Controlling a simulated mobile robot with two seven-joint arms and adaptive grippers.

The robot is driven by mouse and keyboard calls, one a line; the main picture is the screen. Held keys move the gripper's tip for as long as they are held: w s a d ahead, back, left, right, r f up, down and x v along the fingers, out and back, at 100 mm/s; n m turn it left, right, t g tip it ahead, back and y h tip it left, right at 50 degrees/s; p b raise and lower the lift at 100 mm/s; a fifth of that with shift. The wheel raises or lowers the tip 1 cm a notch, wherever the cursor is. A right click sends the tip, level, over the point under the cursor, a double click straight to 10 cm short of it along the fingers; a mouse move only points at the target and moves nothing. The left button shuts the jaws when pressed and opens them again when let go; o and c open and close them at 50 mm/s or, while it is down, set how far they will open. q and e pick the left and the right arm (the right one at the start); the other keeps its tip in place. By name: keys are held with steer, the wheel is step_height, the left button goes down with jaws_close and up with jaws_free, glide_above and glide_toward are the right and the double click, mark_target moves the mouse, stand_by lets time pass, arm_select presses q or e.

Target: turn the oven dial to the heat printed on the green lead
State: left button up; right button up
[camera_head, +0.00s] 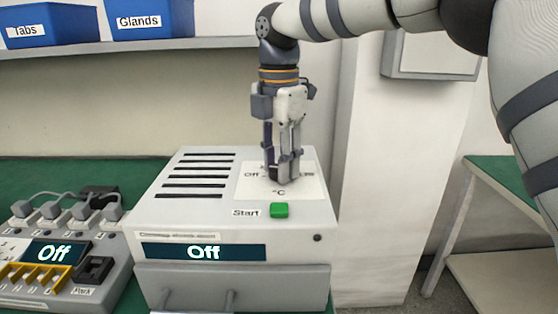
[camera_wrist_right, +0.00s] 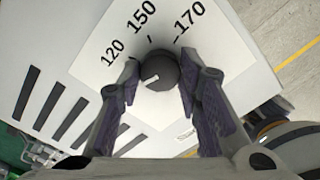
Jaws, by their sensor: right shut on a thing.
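The oven (camera_head: 235,262) is a pale grey box with a dark display (camera_head: 204,252) reading "Off". My right gripper (camera_head: 282,176) points down over the dial plate on its top. In the right wrist view the dark round dial (camera_wrist_right: 160,72) sits between the gripper's (camera_wrist_right: 160,78) fingertips, which are shut on it. An "Off" label is left of the dial in the head view. I cannot make out a green lead. My left gripper is not in view.
A green Start button (camera_head: 279,210) is in front of the dial. A power unit (camera_head: 62,258) with several grey plugs and an "Off" display stands left of the oven. Blue bins marked Tabs (camera_head: 50,27) and Glands (camera_head: 148,20) are on the shelf above.

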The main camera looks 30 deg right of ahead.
steer(key=m, duration=0.3)
steer(key=shift+m, duration=0.3)
steer(key=m, duration=0.3)
steer(key=shift+m, duration=0.4)
steer(key=m, duration=1)
steer(key=shift+m, duration=0.4)
steer(key=m, duration=0.3)
steer(key=shift+m, duration=0.3)
steer(key=m, duration=0.4)
steer(key=shift+m, duration=2)
